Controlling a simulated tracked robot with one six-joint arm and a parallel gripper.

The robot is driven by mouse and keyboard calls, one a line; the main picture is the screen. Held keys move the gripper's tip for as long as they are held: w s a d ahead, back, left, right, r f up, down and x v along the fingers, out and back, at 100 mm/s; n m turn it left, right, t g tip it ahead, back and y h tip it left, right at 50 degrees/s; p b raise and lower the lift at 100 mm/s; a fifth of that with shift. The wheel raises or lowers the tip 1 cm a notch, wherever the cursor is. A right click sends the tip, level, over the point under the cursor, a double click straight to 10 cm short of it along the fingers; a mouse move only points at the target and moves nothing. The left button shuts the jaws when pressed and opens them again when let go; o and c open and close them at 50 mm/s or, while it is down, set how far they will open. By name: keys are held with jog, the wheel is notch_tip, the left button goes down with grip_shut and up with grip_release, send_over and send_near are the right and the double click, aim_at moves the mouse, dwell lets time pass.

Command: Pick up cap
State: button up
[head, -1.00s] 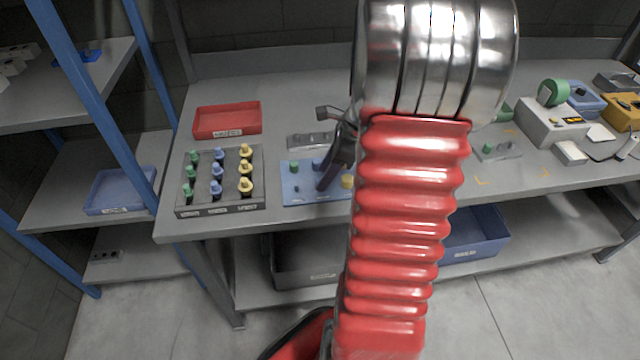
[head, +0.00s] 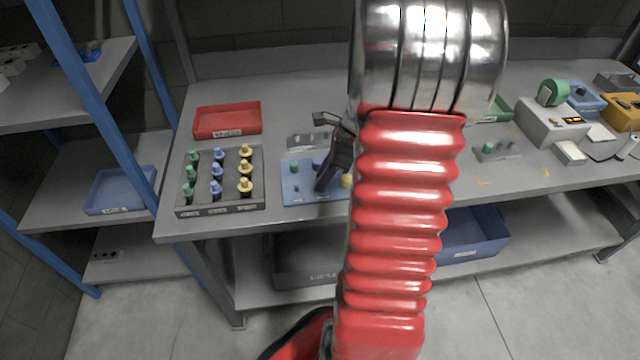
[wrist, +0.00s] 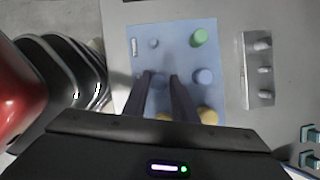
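A blue board (head: 305,197) lies on the workbench. In the wrist view the board (wrist: 178,30) carries a green cap (wrist: 199,37), a blue cap (wrist: 203,76) and a yellow cap (wrist: 207,115) in a row on the right. In the head view the green cap (head: 294,168) shows, and my gripper hides part of the board.
A dark rack (head: 230,160) of green, blue and yellow capped pieces stands left of the board, with a red tray (head: 227,120) behind it. A grey metal block (wrist: 259,70) with several pegs lies right of the board. A grey device (head: 552,122) stands farther right.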

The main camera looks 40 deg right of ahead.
jog(key=c, duration=0.6)
jog(key=shift+o, duration=0.2)
notch_tip(320, 180, up, 10)
jog(key=shift+r, duration=0.1)
grip_shut()
